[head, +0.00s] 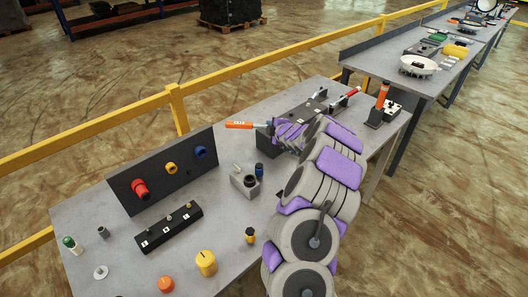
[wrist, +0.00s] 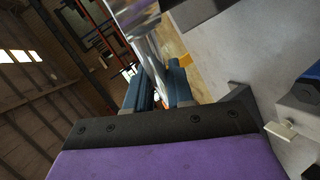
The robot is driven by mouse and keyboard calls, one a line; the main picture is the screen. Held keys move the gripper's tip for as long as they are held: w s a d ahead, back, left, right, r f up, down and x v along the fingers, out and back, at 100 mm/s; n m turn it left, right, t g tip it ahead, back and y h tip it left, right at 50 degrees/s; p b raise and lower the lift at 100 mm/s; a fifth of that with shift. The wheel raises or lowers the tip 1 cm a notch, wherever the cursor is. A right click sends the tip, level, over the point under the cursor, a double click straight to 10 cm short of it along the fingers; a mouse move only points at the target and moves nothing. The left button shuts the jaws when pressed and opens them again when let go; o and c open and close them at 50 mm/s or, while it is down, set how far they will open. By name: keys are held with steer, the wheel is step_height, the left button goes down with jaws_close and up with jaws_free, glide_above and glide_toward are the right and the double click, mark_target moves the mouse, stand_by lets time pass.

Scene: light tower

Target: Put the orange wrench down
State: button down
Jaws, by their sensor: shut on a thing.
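The orange wrench (head: 240,125) shows its orange handle in the head view, level above the table, just left of my gripper (head: 276,131). Its metal end runs into the jaws and is partly hidden by them. In the wrist view my gripper (wrist: 160,88) has its two dark blue fingers closed on a silver metal part of the wrench (wrist: 148,48). The wrench appears clear of the grey table (head: 215,205), but the gap below it is hard to judge.
A dark panel with coloured knobs (head: 165,170) stands left. A grey block (head: 244,182) sits near a blue-black piece (head: 259,170). A red-handled tool (head: 346,97) lies behind my arm. An orange-handled tool (head: 382,96) stands upright at right. A yellow rail (head: 120,120) runs behind.

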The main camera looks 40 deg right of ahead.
steer(key=shift+w+d, duration=0.35)
steer(key=shift+d, duration=0.2)
steer(key=a+f+b, duration=0.3)
steer(key=a+f, duration=0.1)
steer(key=f, duration=0.2)
steer(key=b, duration=0.1)
glide_above(269, 164)
steer(key=shift+n, duration=0.3)
steer(key=f, duration=0.6)
steer(key=shift+w+d+f, duration=0.1)
steer(key=shift+d+f, duration=0.1)
steer(key=shift+d, duration=0.2)
steer(key=shift+f, duration=0.25)
steer(key=shift+a+f, duration=0.15)
steer(key=shift+f, duration=0.1)
steer(key=f, duration=0.1)
steer(key=f+b, duration=0.1)
steer(key=f, duration=0.1)
steer(key=shift+w+a+f, duration=0.1)
steer(key=shift+a+f, duration=0.1)
steer(key=shift+f, duration=0.1)
steer(key=shift+d, duration=0.1)
steer(key=c, duration=1.4)
jaws_free()
steer(key=shift+o, duration=0.7)
steer(key=shift+a, duration=0.2)
steer(key=shift+r, duration=0.1)
